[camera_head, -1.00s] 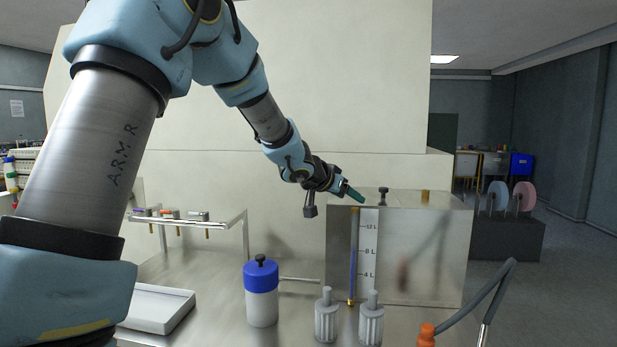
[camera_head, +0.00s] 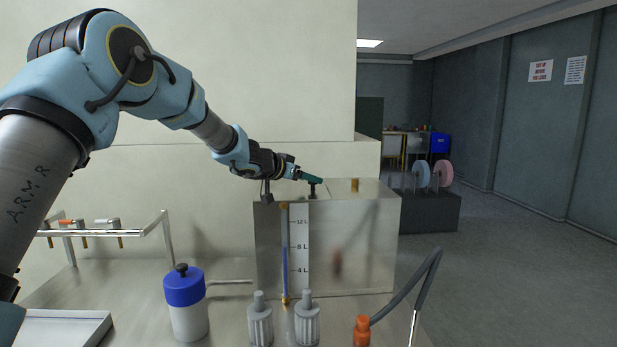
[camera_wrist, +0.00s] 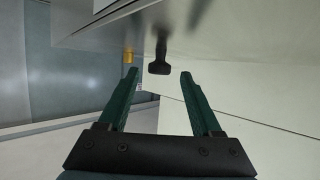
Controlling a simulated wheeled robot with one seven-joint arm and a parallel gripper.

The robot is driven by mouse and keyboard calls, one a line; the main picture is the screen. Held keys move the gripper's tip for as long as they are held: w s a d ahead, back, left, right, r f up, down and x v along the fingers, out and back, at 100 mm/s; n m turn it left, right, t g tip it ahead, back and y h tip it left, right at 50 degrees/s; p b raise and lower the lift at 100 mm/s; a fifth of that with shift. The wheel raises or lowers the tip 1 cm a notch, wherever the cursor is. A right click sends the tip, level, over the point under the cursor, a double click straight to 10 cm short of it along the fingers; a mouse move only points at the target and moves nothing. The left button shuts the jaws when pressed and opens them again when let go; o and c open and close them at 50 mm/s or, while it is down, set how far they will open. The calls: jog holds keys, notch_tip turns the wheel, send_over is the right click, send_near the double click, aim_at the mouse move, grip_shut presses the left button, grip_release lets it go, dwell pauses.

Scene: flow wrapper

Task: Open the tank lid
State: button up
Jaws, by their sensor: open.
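The tank (camera_head: 345,255) is a shiny metal box with a level scale on its front. Its lid (camera_head: 338,189) lies flat on top, closed. A black knob (camera_head: 312,188) stands on the lid; it also shows in the wrist view (camera_wrist: 159,67). My gripper (camera_head: 313,180) has green fingers and is at the knob's height, over the left part of the tank top. In the wrist view, my open gripper (camera_wrist: 158,76) has the knob ahead between the fingertip lines, slightly beyond the tips. The head view cannot show whether a finger touches it.
A brass fitting (camera_head: 355,185) stands on the tank top right of the knob. A blue-capped bottle (camera_head: 188,305), two grey ribbed cylinders (camera_head: 260,322) and an orange-ended hose (camera_head: 362,330) stand in front. A metal rack (camera_head: 110,231) is at left.

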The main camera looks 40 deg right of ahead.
jog(key=shift+d+f, duration=0.25)
jog(key=shift+d, duration=0.4)
jog(key=shift+c, duration=0.4)
grip_shut()
dwell(0.6)
